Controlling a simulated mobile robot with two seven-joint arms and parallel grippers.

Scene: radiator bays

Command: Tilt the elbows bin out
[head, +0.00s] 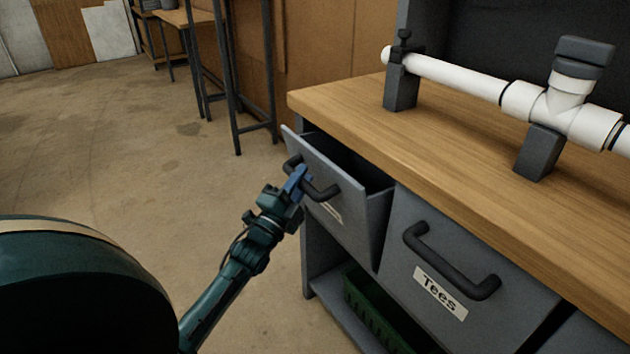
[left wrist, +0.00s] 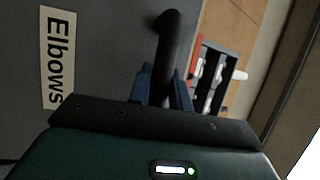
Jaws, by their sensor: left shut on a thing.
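The elbows bin (head: 343,195) is a grey bin front under the wooden bench top, left of the Tees bin. It is tilted out at the top, with a dark gap behind its upper edge. Its label, partly hidden in the head view, reads "Elbows" in the left wrist view (left wrist: 57,58). My left gripper (head: 298,180) is shut on the bin's black handle (head: 325,192); its blue fingers lie on both sides of the handle (left wrist: 170,50) in the left wrist view. My right gripper is not in view.
The Tees bin (head: 460,270) is closed beside it. A green crate (head: 372,310) sits on the shelf below. White pipe (head: 460,75) rests in grey supports on the bench top (head: 420,125). The floor to the left (head: 130,150) is clear.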

